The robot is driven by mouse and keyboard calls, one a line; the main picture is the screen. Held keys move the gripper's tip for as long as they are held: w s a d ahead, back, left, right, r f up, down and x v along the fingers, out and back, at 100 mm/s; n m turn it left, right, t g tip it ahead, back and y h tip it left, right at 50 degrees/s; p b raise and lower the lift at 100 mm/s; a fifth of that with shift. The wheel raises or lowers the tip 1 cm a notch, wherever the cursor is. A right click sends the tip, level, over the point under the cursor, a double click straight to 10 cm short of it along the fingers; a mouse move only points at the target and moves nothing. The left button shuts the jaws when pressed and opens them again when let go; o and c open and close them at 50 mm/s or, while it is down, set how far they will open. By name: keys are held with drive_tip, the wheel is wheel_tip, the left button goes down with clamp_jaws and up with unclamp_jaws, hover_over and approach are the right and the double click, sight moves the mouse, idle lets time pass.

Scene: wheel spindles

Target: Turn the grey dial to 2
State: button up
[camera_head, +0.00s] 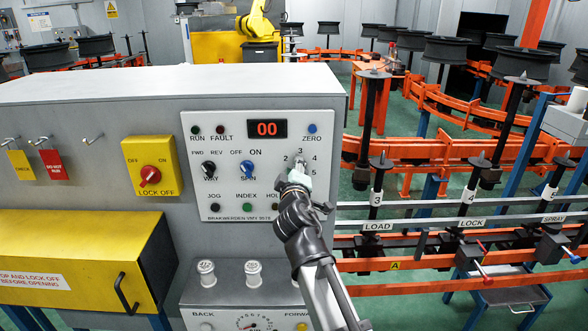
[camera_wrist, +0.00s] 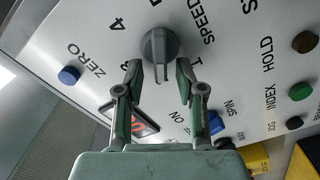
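The grey dial (camera_wrist: 159,45) is on the light control panel (camera_head: 228,130), with numbers around it. In the wrist view its raised grip runs up and down, with a narrow end pointing down toward my palm. My gripper (camera_wrist: 159,68) is open, with a finger on each side of the grip's lower end and visible gaps between. The 4 is readable at the dial's upper left; my fingers cover part of the scale, so I cannot tell for sure which number the dial points to. In the head view my gripper (camera_head: 299,177) hides most of the dial.
A red display (camera_head: 267,129) reads 00, with the blue ZERO button (camera_head: 312,128) to its right. A blue switch (camera_head: 248,170) and a black switch (camera_head: 208,169) are left of the dial. A yellow lock-off box (camera_head: 151,165) stands further left. Orange rails (camera_head: 440,150) lie to the right.

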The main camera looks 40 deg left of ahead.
drive_tip(key=shift+s, duration=0.1)
drive_tip(key=v, duration=1.2)
drive_tip(key=shift+f, duration=0.1)
